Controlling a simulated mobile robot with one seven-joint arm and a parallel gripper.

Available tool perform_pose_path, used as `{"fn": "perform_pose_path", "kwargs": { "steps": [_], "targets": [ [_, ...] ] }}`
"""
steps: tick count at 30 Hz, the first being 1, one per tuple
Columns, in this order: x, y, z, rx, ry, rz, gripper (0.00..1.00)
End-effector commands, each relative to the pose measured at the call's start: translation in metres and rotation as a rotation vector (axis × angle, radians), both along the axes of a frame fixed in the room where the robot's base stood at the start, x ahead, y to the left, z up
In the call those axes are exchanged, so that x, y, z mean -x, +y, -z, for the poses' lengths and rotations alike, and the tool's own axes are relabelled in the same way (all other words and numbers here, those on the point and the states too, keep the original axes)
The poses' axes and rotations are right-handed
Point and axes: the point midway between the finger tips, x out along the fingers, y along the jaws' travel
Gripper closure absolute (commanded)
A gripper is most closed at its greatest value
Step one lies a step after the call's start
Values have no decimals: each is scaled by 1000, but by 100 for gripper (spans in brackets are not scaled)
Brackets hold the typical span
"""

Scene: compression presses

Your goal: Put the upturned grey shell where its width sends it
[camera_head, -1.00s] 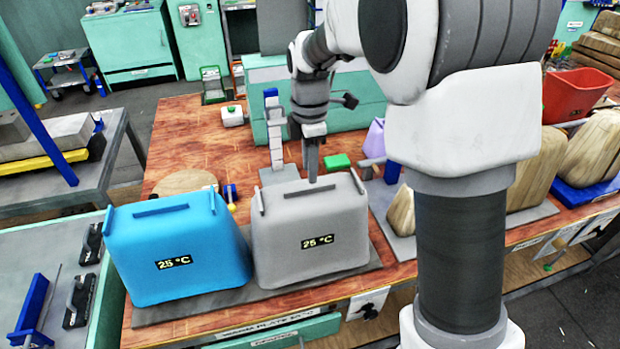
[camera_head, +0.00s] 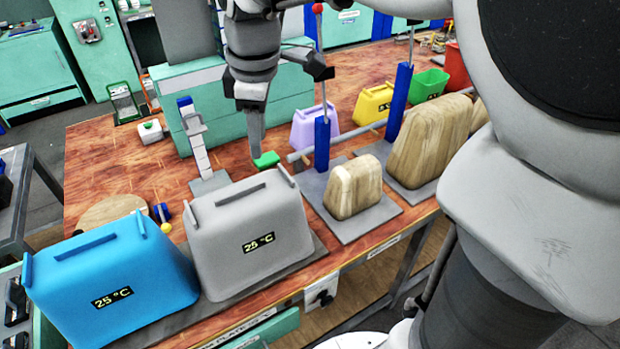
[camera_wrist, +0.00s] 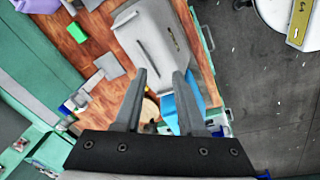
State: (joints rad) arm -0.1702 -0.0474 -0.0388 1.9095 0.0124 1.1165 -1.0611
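The grey shell (camera_head: 245,232), with a 25 °C display on its front, stands upside down on a dark grey plate (camera_head: 312,253) at the table's front. In the wrist view the grey shell (camera_wrist: 150,45) lies beyond my fingertips. My gripper (camera_head: 256,145) points down behind and above the shell in the head view. In the wrist view its two fingers (camera_wrist: 160,75) are apart with nothing between them. Wooden forms stand on grey bases to the right: a small one (camera_head: 353,188) and a larger one (camera_head: 428,142).
A blue shell (camera_head: 112,285), also marked 25 °C, stands close on the grey shell's left. Blue posts with levers (camera_head: 322,142) rise behind the wooden forms. A marked upright (camera_head: 197,145) and a green block (camera_head: 266,160) are behind. Lilac, yellow, green and red shells stand farther right.

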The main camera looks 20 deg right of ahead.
Motion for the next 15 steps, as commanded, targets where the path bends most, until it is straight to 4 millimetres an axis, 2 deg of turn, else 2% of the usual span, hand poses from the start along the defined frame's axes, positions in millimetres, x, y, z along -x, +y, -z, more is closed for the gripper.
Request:
{"fn": "perform_pose_path", "kwargs": {
  "steps": [1,6,12,15],
  "targets": [
    [17,-8,-6,-20,-29,96,60],
    [66,-26,-13,-101,-112,432,60],
    [119,-43,-6,-220,-203,807,60],
    [138,-48,1,-275,-237,953,60]
  ]
}}
